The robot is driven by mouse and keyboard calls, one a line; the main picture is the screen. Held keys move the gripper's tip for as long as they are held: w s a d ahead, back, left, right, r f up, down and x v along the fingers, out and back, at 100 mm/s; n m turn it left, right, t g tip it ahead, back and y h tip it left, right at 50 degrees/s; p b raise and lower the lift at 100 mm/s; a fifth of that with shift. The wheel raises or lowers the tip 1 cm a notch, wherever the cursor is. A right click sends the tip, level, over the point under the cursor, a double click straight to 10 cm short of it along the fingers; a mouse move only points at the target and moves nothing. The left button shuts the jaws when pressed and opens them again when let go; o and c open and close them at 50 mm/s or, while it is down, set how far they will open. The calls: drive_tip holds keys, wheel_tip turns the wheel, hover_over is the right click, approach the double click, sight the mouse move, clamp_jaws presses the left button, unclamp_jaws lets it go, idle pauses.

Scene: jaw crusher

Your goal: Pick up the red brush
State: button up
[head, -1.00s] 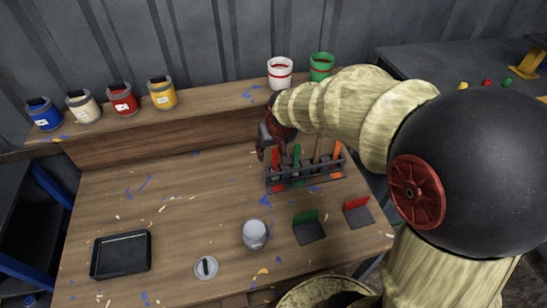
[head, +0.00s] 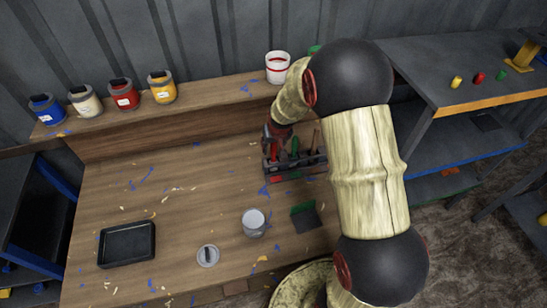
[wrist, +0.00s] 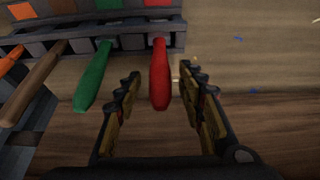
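The red brush stands in the dark brush rack (head: 311,159), and its red handle (wrist: 159,75) points towards me in the wrist view. My gripper (wrist: 160,105) is open, with one finger on each side of the red handle and gaps showing on both sides. In the head view my gripper (head: 271,143) is at the left end of the rack, partly covered by my arm. A green-handled brush (wrist: 95,78) is just left of my left finger. A brown handle (wrist: 32,82) and an orange handle (wrist: 8,62) are further left.
The workbench (head: 180,200) holds a grey can (head: 253,222), a round lid (head: 208,256), a black tray (head: 126,244) and a green-edged scraper (head: 305,215). Paint pots, including a white one (head: 277,67), line the raised shelf. Clear bench lies left of the rack.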

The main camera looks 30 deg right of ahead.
sight(273, 160)
drive_tip(key=x, duration=0.3)
drive_tip(key=shift+w, duration=0.1)
drive_tip(key=c, duration=0.3)
clamp_jaws()
